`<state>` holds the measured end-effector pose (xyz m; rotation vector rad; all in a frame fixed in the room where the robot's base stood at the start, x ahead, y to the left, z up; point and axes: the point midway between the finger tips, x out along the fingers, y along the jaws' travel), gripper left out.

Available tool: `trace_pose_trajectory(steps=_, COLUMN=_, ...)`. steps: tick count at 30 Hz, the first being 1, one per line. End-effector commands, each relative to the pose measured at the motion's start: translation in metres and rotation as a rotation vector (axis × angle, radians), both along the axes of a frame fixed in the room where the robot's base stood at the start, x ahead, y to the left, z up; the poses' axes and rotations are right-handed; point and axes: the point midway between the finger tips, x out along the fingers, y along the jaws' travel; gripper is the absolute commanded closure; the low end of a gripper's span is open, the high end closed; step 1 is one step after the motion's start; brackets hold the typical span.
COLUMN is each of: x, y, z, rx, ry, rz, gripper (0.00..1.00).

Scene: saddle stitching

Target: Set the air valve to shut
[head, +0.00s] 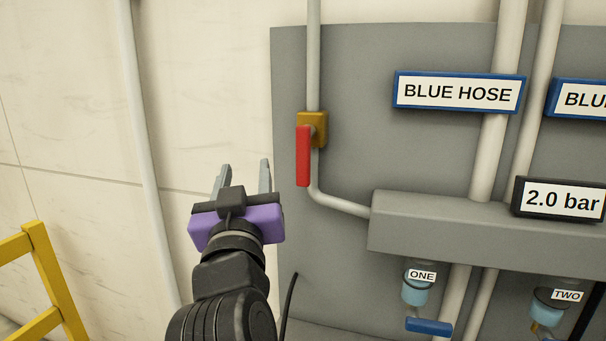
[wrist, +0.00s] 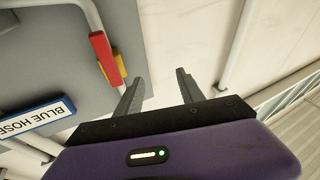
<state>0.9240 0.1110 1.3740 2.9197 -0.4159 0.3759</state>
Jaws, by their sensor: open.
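The air valve has a yellow-brown body (head: 318,122) on a grey pipe, with a red lever (head: 303,156) hanging straight down, in line with the vertical pipe. In the wrist view the red lever (wrist: 102,52) and the yellow body (wrist: 120,64) show at upper left, beyond the left finger. My gripper (head: 243,177) is open and empty, to the left of and slightly below the lever in the head view, apart from it. Its two grey fingers also show in the wrist view (wrist: 160,92), with nothing between them.
A grey panel (head: 345,80) carries the pipes and a grey manifold (head: 440,228) right of the lever. Sign "BLUE HOSE" (head: 459,93) and a "2.0 bar" display (head: 562,199) are at right. Blue-handled valve ONE (head: 428,326) hangs below. A yellow rail (head: 50,280) stands at lower left.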

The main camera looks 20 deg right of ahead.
Motion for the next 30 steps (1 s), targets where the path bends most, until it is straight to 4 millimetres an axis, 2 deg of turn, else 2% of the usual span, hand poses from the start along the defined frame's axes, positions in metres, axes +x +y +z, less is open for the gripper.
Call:
trace_pose_trajectory(steps=1, x=0.003, y=-0.006, z=0.014, rx=0.032, ry=0.006, rz=-0.043, gripper=0.55)
trace_pose_trajectory(steps=4, x=0.005, y=-0.026, z=0.022, rx=0.098, ry=0.048, rz=-0.146, gripper=0.55)
trace_pose_trajectory(steps=6, x=0.004, y=-0.041, z=0.015, rx=0.136, ry=0.086, rz=-0.217, gripper=0.55)
trace_pose_trajectory(steps=9, x=0.000, y=-0.056, z=-0.007, rx=0.172, ry=0.145, rz=-0.297, gripper=0.55)
trace_pose_trajectory(steps=16, x=-0.006, y=-0.073, z=-0.025, rx=0.241, ry=0.191, rz=-0.365, gripper=0.55)
trace_pose_trajectory(steps=30, x=0.045, y=-0.110, z=-0.024, rx=0.241, ry=0.189, rz=-0.361, gripper=0.55)
